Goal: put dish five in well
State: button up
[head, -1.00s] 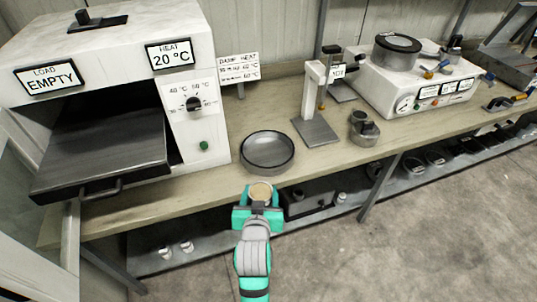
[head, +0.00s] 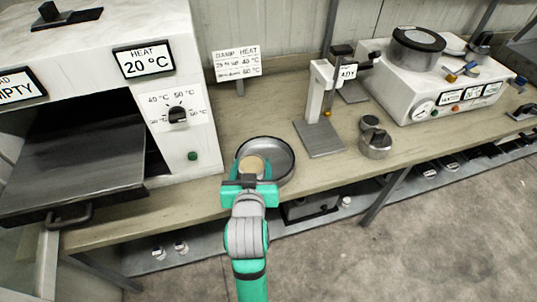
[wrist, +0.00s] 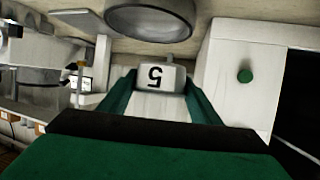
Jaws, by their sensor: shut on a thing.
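My gripper (head: 251,181) is shut on dish five (head: 252,165), a small pale dish with a tan top. In the wrist view dish five (wrist: 159,77) sits between the two green fingers, with a black "5" on its white side. In the head view it overlaps the left part of a round grey pan (head: 282,151) on the bench; it looks held above or in front of it. The pan's underside or rim (wrist: 150,22) also shows in the wrist view. I cannot tell whether this pan is the well.
A white oven (head: 175,75) with its dark tray (head: 70,165) pulled out stands at left. A stand (head: 318,125), a small metal pot (head: 375,147) and a white machine (head: 440,95) with a lidded round vessel (head: 417,48) are to the right. Clear bench lies around the pan.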

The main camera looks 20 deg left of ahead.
jog(key=w+f, duration=0.3)
jog(key=w, duration=0.1)
jog(key=w+f, duration=0.3)
jog(key=w, duration=0.2)
jog(key=w+a+f, duration=0.1)
jog(key=w+f, duration=0.2)
jog(key=w, duration=0.1)
jog(key=shift+w, duration=0.15)
jog(key=shift+w+f, duration=0.25)
jog(key=shift+f, duration=0.15)
jog(key=shift+w+f, duration=0.1)
jog(key=shift+f, duration=1.45)
jog(key=shift+f, duration=0.15)
jog(key=o, duration=1.1)
jog(key=shift+o, duration=0.2)
